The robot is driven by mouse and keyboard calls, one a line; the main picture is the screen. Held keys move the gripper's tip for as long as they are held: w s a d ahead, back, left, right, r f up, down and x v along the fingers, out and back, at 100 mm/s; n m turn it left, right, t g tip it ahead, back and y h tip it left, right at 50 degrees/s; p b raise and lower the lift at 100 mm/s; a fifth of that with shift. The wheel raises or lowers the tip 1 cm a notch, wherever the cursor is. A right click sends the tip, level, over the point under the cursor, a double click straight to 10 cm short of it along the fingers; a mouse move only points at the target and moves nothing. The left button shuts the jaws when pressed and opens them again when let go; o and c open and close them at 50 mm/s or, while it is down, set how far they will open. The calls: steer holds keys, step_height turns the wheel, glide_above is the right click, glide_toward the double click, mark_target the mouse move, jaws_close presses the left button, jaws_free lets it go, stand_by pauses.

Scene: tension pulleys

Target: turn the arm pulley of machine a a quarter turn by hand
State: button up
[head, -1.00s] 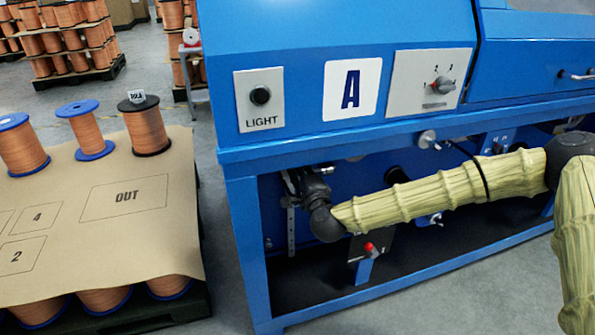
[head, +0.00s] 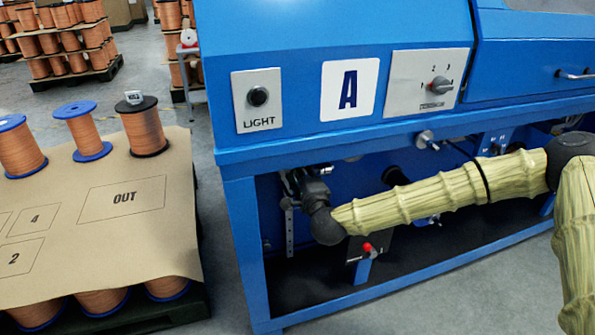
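Machine A is the blue machine (head: 400,30) with a white "A" plate (head: 349,89) on its front. My gripper (head: 298,181) is inside its open lower bay, near the left end, beside an upright slotted metal strip (head: 289,218). The gripper is dark against shadow, and its fingers cannot be made out. A small bright metal part (head: 327,170) shows just right of it. I cannot make out the arm pulley with certainty; it may be hidden by my gripper or wrist. A dark round part (head: 396,174) sits on the back panel above my forearm.
A silver round fitting (head: 425,139) is under the bay's top rail. A red-knobbed part (head: 367,247) stands below my forearm. The blue frame's left post (head: 246,255) borders the bay. A paper-covered pallet (head: 150,240) with copper spools stands left, with grey floor between.

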steer(key=v, duration=1.1)
steer(key=shift+s, duration=0.1)
steer(key=w+a+n, duration=0.4)
steer(key=w+n, duration=0.7)
steer(key=n, duration=0.6)
steer(key=shift+w+n, duration=0.2)
steer(key=shift+n, duration=0.1)
steer(key=shift+r, duration=0.1)
steer(key=shift+c, duration=0.3)
jaws_close()
